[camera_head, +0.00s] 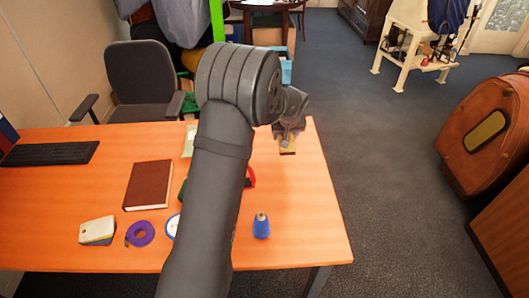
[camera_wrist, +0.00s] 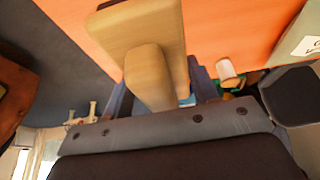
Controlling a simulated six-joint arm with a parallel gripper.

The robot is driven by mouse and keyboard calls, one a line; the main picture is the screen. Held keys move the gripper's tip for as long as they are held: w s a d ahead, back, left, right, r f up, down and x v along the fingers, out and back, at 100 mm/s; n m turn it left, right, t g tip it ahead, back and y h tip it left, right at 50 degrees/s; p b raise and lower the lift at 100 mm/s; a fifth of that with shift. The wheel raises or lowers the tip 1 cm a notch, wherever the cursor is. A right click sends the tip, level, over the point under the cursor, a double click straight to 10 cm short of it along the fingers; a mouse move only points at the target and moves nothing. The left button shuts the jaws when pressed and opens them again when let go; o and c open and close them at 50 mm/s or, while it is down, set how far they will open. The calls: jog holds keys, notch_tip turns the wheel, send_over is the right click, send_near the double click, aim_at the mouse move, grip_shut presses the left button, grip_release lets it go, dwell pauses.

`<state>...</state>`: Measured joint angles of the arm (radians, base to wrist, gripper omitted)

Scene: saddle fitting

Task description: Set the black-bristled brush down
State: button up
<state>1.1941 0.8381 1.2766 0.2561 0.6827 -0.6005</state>
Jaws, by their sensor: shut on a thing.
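The brush (camera_wrist: 138,35) has a pale wooden block with a rounded wooden grip, and a dark strip shows along its edge. Its bristles are mostly hidden. My gripper (camera_wrist: 160,92) is shut on the wooden grip, with a finger on either side. In the head view the brush (camera_head: 288,150) shows small below my gripper (camera_head: 289,133), near the far right corner of the orange table (camera_head: 310,215). I cannot tell whether the brush touches the table top.
A blue thread cone (camera_head: 261,227), a purple tape roll (camera_head: 140,234), a brown book (camera_head: 148,185), a stack of cards (camera_head: 97,230) and a keyboard (camera_head: 50,153) lie on the table. My arm hides the table's middle. The right front is clear. An office chair (camera_head: 140,75) stands behind.

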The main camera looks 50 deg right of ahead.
jog(key=shift+s+d+f, duration=0.1)
jog(key=shift+s+d, duration=0.25)
jog(key=shift+s, duration=0.1)
jog(key=shift+w+f, duration=0.25)
send_over(264, 148)
jog(key=s, duration=0.1)
jog(key=f, duration=0.6)
jog(key=shift+s+a+f, duration=0.1)
jog(key=shift+a+f, duration=0.05)
jog(key=shift+a, duration=0.25)
jog(key=shift+f, duration=2.05)
jog(key=shift+f, duration=0.2)
jog(key=o, duration=1.1)
jog(key=shift+c, duration=0.2)
